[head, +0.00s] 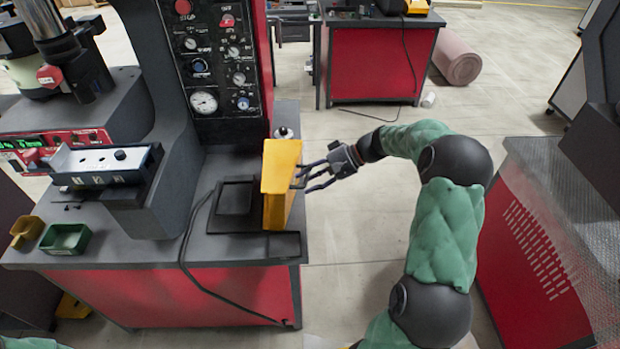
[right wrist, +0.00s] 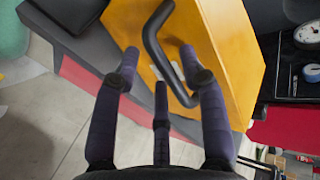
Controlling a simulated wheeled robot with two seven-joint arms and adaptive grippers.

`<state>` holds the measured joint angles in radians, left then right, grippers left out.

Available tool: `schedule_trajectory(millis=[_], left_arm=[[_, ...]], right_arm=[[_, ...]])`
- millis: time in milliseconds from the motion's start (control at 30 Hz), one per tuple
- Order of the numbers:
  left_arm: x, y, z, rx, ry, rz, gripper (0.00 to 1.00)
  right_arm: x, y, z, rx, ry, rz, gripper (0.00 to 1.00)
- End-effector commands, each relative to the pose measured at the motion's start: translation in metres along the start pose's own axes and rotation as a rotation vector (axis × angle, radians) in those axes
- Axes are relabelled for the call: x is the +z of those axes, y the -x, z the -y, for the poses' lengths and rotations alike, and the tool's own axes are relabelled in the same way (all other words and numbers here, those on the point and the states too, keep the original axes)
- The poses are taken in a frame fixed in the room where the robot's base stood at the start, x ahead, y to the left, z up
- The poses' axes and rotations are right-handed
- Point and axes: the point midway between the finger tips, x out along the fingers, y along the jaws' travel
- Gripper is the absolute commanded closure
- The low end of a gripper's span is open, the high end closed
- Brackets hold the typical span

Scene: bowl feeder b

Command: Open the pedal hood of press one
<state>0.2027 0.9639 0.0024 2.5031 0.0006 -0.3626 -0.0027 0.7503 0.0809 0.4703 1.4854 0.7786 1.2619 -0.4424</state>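The yellow pedal hood (head: 279,186) stands upright at the right edge of the press's dark table (head: 130,245). A black pedal plate (head: 236,198) lies uncovered to its left. My right gripper (head: 308,178) is to the right of the hood, with its fingers spread and pointing at the hood's side. In the right wrist view, the hood (right wrist: 225,50) carries a bent black handle (right wrist: 153,38). The handle shows between the open fingers of my right gripper (right wrist: 160,65); contact cannot be told. My left gripper is out of view.
The press's control panel (head: 212,50) rises behind the table. Yellow (head: 26,231) and green (head: 65,239) bins stand at the front left. A black cable hangs over the front edge. A perforated red cabinet (head: 530,250) stands at right, with open floor between.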

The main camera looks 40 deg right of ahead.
Motion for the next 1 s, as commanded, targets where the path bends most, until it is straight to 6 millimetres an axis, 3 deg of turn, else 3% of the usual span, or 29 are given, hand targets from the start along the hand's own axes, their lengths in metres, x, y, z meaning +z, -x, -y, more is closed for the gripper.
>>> schedule_trajectory(millis=[267,700,1000], left_arm=[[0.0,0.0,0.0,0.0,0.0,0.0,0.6],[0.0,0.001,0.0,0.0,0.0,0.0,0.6],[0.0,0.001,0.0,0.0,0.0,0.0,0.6]], right_arm=[[-0.002,0.016,0.002,-0.001,0.002,-0.008,0.57],[-0.001,0.096,0.0,0.001,0.001,-0.004,0.57],[0.0,0.119,0.001,0.0,0.001,-0.001,0.57]])
